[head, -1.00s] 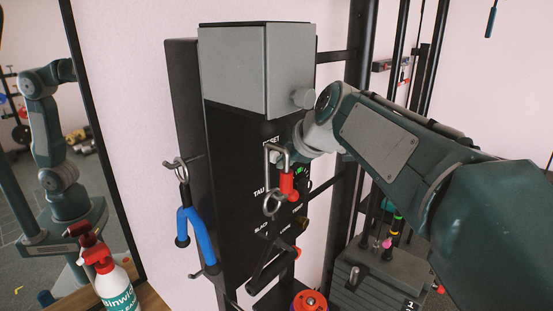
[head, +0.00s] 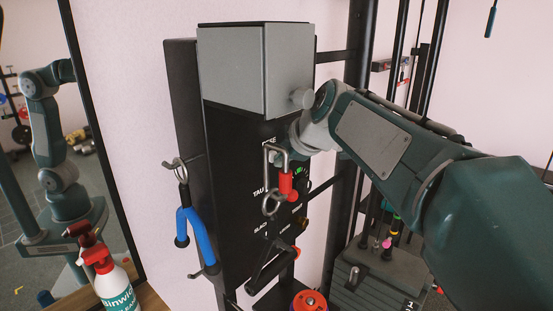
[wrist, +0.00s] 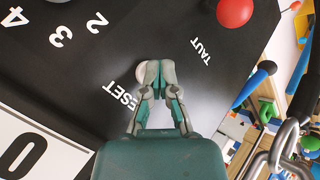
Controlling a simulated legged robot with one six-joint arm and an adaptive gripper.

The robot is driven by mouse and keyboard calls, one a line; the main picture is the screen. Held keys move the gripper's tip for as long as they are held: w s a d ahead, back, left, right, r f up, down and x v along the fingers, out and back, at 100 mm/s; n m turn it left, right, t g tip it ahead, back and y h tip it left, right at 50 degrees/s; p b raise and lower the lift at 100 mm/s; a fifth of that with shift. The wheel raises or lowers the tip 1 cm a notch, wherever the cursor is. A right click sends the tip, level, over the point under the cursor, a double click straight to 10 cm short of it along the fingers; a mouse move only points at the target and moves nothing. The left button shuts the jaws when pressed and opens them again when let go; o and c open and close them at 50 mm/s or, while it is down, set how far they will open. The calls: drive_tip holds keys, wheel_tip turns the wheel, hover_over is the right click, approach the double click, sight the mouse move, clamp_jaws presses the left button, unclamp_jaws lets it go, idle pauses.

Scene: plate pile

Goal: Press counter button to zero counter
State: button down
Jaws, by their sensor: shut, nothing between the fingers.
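A tall black panel (head: 235,170) with white lettering and a grey box on top stands against the wall. In the wrist view, a pale round button (wrist: 142,71) sits on its black face beside the RESET lettering. My gripper (wrist: 160,68) is shut and empty. Its fingertips overlap the button's right edge in the picture; I cannot tell whether they touch or press it. A white counter panel (wrist: 40,140) shows a large 0 at lower left, with any other digits out of frame. In the head view, my gripper (head: 279,157) is at the panel face, partly hidden behind a metal clip.
A metal clip with a red sleeve (head: 286,183) hangs before the panel, close to my gripper. A blue-handled strap (head: 187,225) hangs left. A red knob (wrist: 235,10) shows in the wrist view. A spray bottle (head: 110,285) stands lower left; a black rack (head: 358,60) is right.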

drive_tip(key=shift+s+d, duration=0.15)
drive_tip(key=shift+s, duration=0.15)
drive_tip(key=s+d, duration=0.3)
drive_tip(key=d, duration=0.2)
drive_tip(key=shift+s, duration=0.35)
idle(0.7)
drive_tip(key=s+d+f+m+h, duration=0.2)
drive_tip(key=s+d+f+m, duration=0.2)
drive_tip(key=s+f+m, duration=0.1)
drive_tip(key=s+d+f+m+h, duration=0.2)
drive_tip(key=s+d+f+m, duration=0.2)
drive_tip(key=s+f+m, duration=0.2)
drive_tip(key=s+d+f+m+g+h, duration=0.1)
drive_tip(key=s+d+f+m, duration=0.3)
drive_tip(key=s+m, duration=0.5)
drive_tip(key=s+f, duration=0.1)
drive_tip(key=s, duration=0.2)
drive_tip(key=shift+f+h, duration=0.3)
drive_tip(key=shift+h, duration=0.1)
